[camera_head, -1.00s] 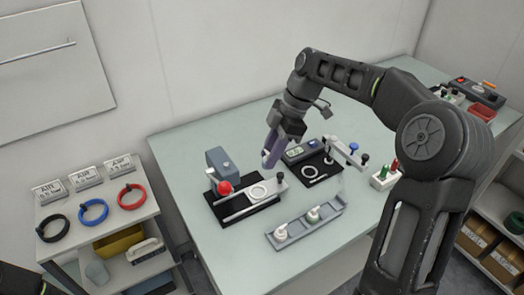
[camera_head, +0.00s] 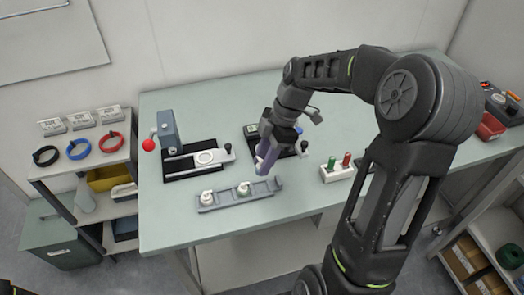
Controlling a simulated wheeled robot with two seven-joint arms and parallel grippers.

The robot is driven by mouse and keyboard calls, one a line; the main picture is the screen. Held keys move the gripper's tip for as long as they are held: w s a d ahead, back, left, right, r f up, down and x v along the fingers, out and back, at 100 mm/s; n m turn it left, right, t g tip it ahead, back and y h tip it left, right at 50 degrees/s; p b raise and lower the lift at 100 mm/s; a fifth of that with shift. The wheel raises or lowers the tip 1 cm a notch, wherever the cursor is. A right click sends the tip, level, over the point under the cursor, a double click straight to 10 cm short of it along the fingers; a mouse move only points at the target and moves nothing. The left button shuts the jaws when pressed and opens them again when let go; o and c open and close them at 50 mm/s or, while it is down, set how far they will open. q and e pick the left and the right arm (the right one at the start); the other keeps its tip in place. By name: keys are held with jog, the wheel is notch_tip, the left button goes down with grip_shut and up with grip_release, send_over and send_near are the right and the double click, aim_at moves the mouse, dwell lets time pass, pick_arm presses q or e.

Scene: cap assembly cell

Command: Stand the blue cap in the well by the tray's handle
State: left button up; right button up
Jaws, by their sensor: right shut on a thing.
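My right gripper (camera_head: 261,167) reaches down from the right, just above the far side of the tray, near its right half. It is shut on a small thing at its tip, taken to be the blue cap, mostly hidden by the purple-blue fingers. The long blue-grey tray (camera_head: 222,198) lies on the table with two white pieces standing in it, one toward the left end (camera_head: 207,197) and one near the middle (camera_head: 243,188). The tray's right end (camera_head: 276,183) shows no white piece. Its handle and wells are too small to tell. My left gripper is out of view.
A press with a red ball (camera_head: 148,145) and black base stands left behind the tray. A white block with green and red pegs (camera_head: 337,174) stands right. The table front (camera_head: 240,225) is clear.

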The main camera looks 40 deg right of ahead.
jog(key=shift+d, duration=0.1)
jog(key=shift+w+a, duration=0.2)
jog(key=shift+w, duration=0.1)
jog(key=shift+s+d, duration=0.15)
notch_tip(320, 180, down, 5)
jog(key=b, duration=0.3)
jog(key=shift+r, duration=0.15)
jog(key=shift+f+b, duration=0.95)
jog(key=shift+f, duration=0.1)
jog(key=shift+f, duration=0.15)
jog(key=shift+b, duration=0.3)
